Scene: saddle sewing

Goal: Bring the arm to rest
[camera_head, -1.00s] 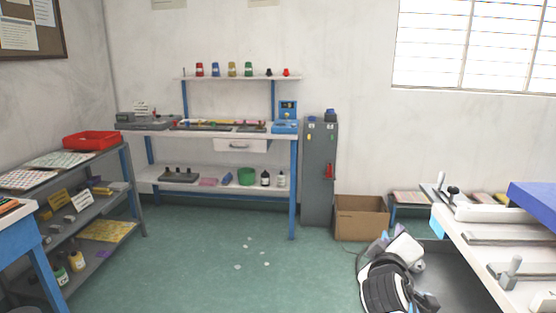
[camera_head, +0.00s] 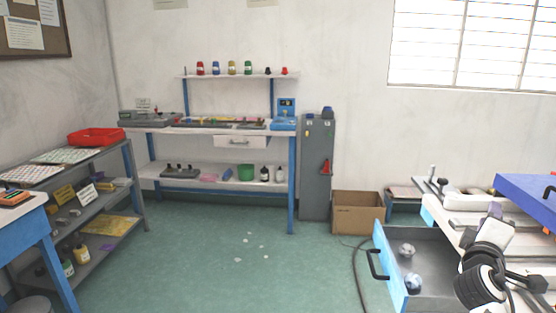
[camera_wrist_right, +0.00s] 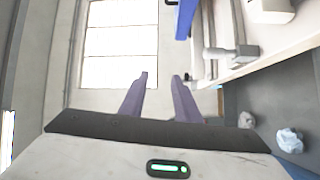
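My right arm is at the lower right of the head view, in front of the white-topped bench (camera_head: 450,217). Its gripper (camera_head: 495,209) is near the bench edge and partly hidden by the wrist. In the right wrist view, the two purple fingers of the gripper (camera_wrist_right: 160,76) stand apart with nothing between them. The background there is the wall and window. My left arm and gripper are not in view.
An open drawer (camera_head: 391,268) with a blue front and black handle juts out below the bench. Two crumpled pale lumps (camera_head: 407,249) lie in it. A cardboard box (camera_head: 357,213) stands behind. The green floor (camera_head: 220,270) at centre is mostly clear.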

